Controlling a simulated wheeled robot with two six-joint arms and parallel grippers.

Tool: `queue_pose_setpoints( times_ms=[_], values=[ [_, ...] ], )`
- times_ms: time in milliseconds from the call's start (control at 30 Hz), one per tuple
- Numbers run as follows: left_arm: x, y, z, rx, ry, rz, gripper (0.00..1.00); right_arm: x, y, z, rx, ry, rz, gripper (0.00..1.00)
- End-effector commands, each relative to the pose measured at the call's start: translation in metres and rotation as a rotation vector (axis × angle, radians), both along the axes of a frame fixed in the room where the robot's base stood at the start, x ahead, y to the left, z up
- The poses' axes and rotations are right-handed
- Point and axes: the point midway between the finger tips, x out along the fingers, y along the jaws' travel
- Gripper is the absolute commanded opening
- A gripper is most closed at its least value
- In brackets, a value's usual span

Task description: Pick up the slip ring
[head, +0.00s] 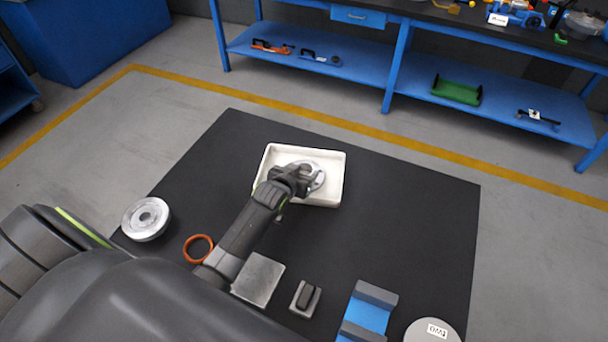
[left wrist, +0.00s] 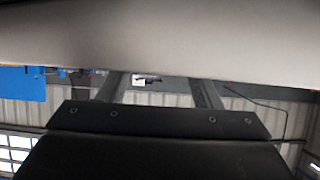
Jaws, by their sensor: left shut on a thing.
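My left gripper (head: 297,178) reaches into the white tray (head: 335,190) and is shut on a round silver flanged part (head: 318,178), which I take to be the slip ring. The gripper covers much of this part, so I cannot tell whether it touches the tray floor. In the left wrist view, a pale blurred surface (left wrist: 160,40) fills the top, close to the fingers (left wrist: 160,90). My right gripper is not in view.
On the black table (head: 400,220) are a silver flanged disc (head: 133,222), an orange ring (head: 187,250), a grey block (head: 262,280), a small dark-topped block (head: 306,298), a blue cradle (head: 368,316) and a labelled round disc (head: 430,335). The table right of the tray is clear.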

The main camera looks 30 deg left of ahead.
Motion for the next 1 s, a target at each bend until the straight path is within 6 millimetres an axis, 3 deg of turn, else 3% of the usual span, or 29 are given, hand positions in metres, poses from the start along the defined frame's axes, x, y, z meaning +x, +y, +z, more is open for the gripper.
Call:
queue_pose_setpoints(
  times_ms=[33, 233, 567, 1000],
  values=[
    [0.0, 0.0, 0.0, 0.0, 0.0, 0.0, 0.26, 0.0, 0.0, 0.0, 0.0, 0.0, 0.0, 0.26],
    [0.002, -0.001, 0.004, 0.0, -0.009, -0.001, 0.02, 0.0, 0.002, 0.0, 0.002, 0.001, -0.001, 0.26],
    [0.002, 0.0, 0.011, 0.0, -0.01, -0.001, 0.02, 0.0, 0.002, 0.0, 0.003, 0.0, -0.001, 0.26],
    [0.002, 0.0, 0.079, 0.002, -0.014, -0.002, 0.02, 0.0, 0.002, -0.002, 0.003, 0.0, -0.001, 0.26]
  ],
)
